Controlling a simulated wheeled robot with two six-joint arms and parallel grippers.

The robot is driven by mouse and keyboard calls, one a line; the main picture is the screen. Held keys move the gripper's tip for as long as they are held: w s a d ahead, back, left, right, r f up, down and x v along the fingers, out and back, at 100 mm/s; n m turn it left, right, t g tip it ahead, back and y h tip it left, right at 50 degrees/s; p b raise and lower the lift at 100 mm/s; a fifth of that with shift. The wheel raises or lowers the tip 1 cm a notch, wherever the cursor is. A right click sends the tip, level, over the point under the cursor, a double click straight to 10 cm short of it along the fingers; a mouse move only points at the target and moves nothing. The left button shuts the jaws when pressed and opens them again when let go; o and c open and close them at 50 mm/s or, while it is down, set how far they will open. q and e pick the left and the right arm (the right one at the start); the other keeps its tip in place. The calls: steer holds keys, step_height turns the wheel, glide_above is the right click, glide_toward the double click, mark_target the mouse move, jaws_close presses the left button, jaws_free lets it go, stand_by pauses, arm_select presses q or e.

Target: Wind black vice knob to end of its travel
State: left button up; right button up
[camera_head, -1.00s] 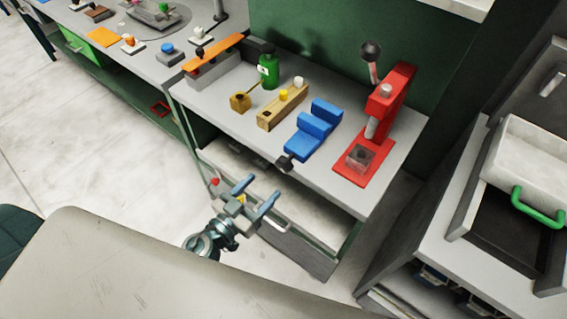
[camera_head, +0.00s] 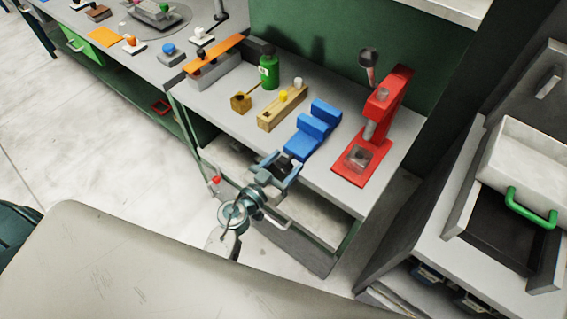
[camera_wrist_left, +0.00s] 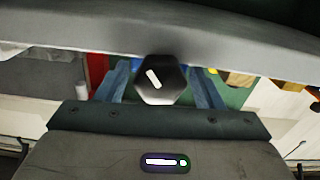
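The blue vice (camera_head: 312,130) sits on the grey workbench at its front edge. Its black knob (camera_head: 284,160) faces the front, and in the left wrist view it is a dark hexagonal face (camera_wrist_left: 162,82) with a white mark slanting from upper left to lower right. My left gripper (camera_head: 281,164) is at the knob, one finger on each side. In the wrist view its fingers (camera_wrist_left: 163,88) stand apart, with narrow gaps to the knob on both sides, so it looks open around the knob. The screw behind the knob is hidden. My right gripper is not in view.
A red press (camera_head: 378,125) stands to the right of the vice. A wooden block (camera_head: 275,116) with yellow and white knobs, and a green bottle (camera_head: 269,70), stand to its left. A shelf lies below the bench top. A cabinet with an open drawer (camera_head: 522,210) is at right.

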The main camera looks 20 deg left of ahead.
arm_select(q)
steer(key=c, duration=0.8)
steer(key=shift+r+m+p, duration=0.15)
steer(key=shift+m+p, duration=0.65)
steer(key=shift+m, duration=0.6)
steer(key=o, duration=1)
steer(key=shift+p, duration=0.35)
